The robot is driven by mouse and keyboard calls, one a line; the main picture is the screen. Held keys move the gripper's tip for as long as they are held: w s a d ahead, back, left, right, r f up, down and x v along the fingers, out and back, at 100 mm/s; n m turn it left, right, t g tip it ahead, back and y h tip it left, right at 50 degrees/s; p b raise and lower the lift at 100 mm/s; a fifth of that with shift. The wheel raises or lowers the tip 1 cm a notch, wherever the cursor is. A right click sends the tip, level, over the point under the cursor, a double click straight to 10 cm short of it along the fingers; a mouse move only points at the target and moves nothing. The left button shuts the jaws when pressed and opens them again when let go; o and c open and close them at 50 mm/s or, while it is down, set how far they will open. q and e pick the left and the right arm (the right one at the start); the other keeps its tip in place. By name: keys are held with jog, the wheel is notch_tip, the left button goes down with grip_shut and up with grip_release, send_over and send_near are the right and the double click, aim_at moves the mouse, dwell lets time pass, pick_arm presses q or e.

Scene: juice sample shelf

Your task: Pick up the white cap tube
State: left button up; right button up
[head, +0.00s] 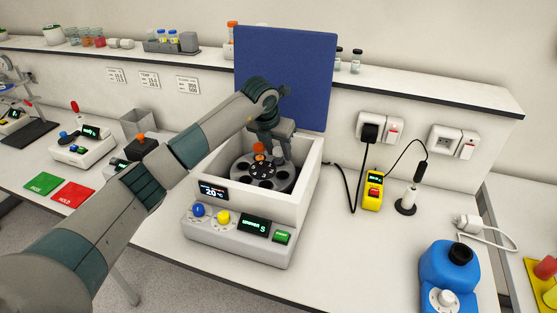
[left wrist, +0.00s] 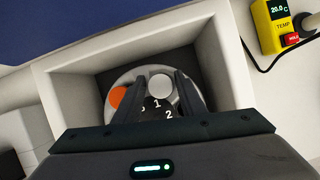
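The white cap tube (left wrist: 160,87) sits in the round rotor of the centrifuge, near number 1; only its round cap shows. My left gripper (left wrist: 162,79) points down into the centrifuge bowl, with its dark fingers open on either side of the white cap. A narrow gap seems to show between cap and fingers. An orange cap tube (left wrist: 117,97) sits left of the white one. My right gripper is not in view.
The centrifuge's pale walls (head: 310,180) surround the gripper closely, and its blue lid (head: 285,75) stands open behind. A yellow temperature device (head: 373,190) stands to the right.

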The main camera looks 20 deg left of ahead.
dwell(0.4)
pick_arm(q)
jog(key=c, duration=0.8)
jog(key=shift+r, duration=0.1)
jog(key=shift+c, duration=0.2)
jog(key=shift+r+b, duration=0.5)
jog(key=shift+r, duration=0.1)
notch_tip(320, 180, up, 7)
jog(key=b, duration=0.3)
jog(key=shift+r, duration=0.8)
jog(key=shift+s, duration=0.1)
